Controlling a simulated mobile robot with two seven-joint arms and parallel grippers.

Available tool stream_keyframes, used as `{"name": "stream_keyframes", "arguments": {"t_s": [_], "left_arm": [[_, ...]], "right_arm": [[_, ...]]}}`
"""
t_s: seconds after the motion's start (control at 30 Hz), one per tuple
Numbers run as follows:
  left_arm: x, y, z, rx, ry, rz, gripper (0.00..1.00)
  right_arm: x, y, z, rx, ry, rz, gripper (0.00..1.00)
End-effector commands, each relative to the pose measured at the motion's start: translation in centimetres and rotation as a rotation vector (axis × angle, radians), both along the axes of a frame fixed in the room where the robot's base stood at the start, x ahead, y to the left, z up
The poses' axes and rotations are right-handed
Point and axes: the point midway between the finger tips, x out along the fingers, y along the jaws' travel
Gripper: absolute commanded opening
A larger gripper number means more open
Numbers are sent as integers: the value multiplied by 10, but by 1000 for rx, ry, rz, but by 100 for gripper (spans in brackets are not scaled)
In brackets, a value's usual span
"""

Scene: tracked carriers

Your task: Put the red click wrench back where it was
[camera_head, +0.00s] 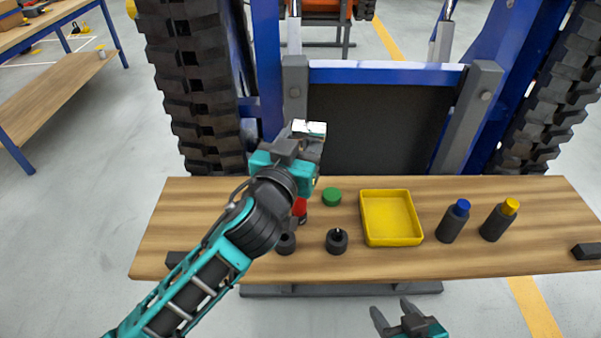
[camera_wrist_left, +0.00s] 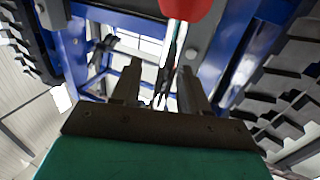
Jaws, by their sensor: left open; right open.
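My left gripper (camera_head: 308,138) is open in front of the blue carrier frame, above the far edge of the wooden bench. Its two fingers (camera_wrist_left: 158,82) are apart in the left wrist view. A red rounded thing (camera_wrist_left: 200,8) with a pale metallic rod below it shows at the top of that view, cut off by the edge; I cannot tell whether it is the click wrench. In the head view a small red part (camera_head: 300,207) shows beside my left arm, partly hidden; it could be a cap. My right gripper (camera_head: 391,308) is open and empty at the bottom.
The carrier's blue crossbar (camera_head: 385,74) and tracks (camera_head: 193,90) stand behind. The bench's right far area is clear.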

Motion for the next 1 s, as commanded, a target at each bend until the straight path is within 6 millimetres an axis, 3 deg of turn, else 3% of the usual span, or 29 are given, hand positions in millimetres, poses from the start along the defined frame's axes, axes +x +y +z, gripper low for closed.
{"name": "stream_keyframes", "arguments": {"t_s": [0.13, 0.57, 1.0], "left_arm": [[0, 0, 0, -1, 0, 0, 43], [-1, 0, 0, 0, 0, 0, 1], [-1, 0, 0, 0, 1, 0, 0]], "right_arm": [[0, 0, 0, 0, 0, 0, 56], [0, 0, 0, 0, 0, 0, 56], [0, 0, 0, 0, 1, 0, 56]]}}
